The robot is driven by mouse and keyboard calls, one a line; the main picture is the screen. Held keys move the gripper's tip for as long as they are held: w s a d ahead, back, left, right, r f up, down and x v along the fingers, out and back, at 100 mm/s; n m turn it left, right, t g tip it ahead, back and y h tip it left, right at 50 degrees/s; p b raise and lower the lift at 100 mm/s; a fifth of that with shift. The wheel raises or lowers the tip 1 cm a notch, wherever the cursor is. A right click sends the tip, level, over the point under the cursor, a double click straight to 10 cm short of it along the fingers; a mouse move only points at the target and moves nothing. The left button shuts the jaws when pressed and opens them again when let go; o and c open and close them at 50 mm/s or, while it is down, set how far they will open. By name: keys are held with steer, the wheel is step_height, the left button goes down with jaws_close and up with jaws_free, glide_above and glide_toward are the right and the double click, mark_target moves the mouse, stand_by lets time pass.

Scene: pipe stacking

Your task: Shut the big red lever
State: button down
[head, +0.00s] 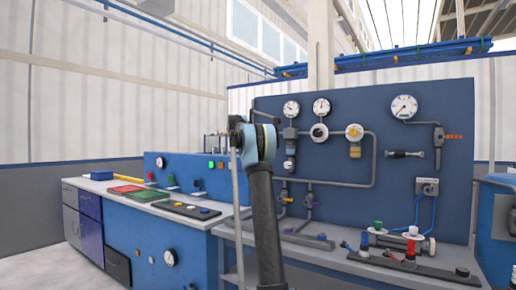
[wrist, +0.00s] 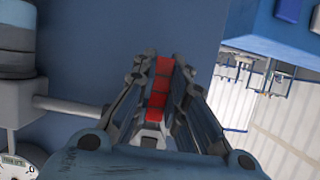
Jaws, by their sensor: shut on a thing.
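In the wrist view, the red lever (wrist: 158,92) is a straight red segmented bar lying lengthwise between the two fingers. My gripper (wrist: 160,62) is shut on it, with a dark finger along each side. The lever's pivot end is hidden by the gripper. In the head view my arm stands upright in front of the blue panel (head: 375,180). My gripper and the held lever cannot be made out there, hidden behind the arm.
A grey pipe (wrist: 68,107) and a gauge (wrist: 14,168) are at the left in the wrist view. The panel carries several gauges, pipes and valves. A right bench (head: 335,256) holds small red, green and white fittings. A left console (head: 160,236) has coloured buttons.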

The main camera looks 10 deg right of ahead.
steer(key=shift+w+a, duration=0.1)
steer(key=c, duration=1.6)
jaws_free()
steer(key=shift+w+f, duration=0.1)
steer(key=v, duration=1.2)
